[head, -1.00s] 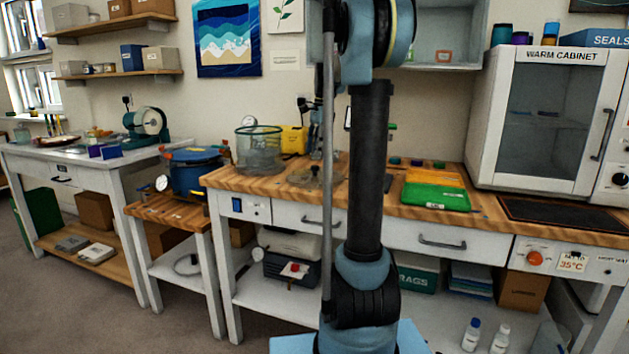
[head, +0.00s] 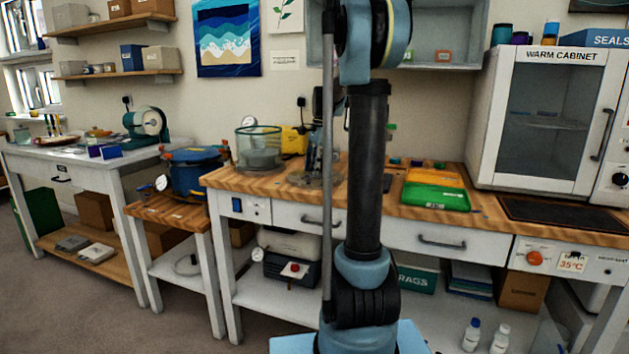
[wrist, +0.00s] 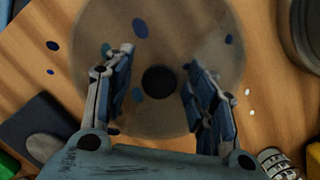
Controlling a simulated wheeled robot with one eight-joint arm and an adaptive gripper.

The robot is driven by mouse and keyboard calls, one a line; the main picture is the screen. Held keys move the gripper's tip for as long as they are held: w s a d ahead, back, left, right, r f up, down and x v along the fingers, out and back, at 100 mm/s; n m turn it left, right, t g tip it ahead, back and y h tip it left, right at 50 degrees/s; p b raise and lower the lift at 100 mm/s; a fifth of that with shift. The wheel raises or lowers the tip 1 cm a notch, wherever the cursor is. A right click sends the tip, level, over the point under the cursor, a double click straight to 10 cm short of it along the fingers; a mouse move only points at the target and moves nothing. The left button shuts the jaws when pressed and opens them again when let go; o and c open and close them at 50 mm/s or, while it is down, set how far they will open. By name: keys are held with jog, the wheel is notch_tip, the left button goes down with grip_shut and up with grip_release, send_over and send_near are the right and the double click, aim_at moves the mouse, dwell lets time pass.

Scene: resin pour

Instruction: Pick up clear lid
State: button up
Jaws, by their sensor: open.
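The clear lid is a round see-through disc with a dark round knob at its centre. It lies flat on the wooden bench, filling the upper middle of the wrist view (wrist: 185,35) and showing small in the head view (head: 303,181). My gripper (wrist: 158,85) is open above the lid, with one finger on each side of the knob and a gap on both sides. In the head view my gripper (head: 318,160) is low over the lid, partly hidden by my own arm. Whether the fingertips touch the disc is unclear.
A clear round vessel (head: 259,135) stands left of the lid on the bench, with a yellow box (head: 294,140) behind it. Green and orange trays (head: 435,196) lie to the right. In the wrist view, a dark flat object (wrist: 35,130) lies left and a round dark object (wrist: 305,30) upper right.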

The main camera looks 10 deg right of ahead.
grip_shut()
jog(key=shift+r, duration=0.1)
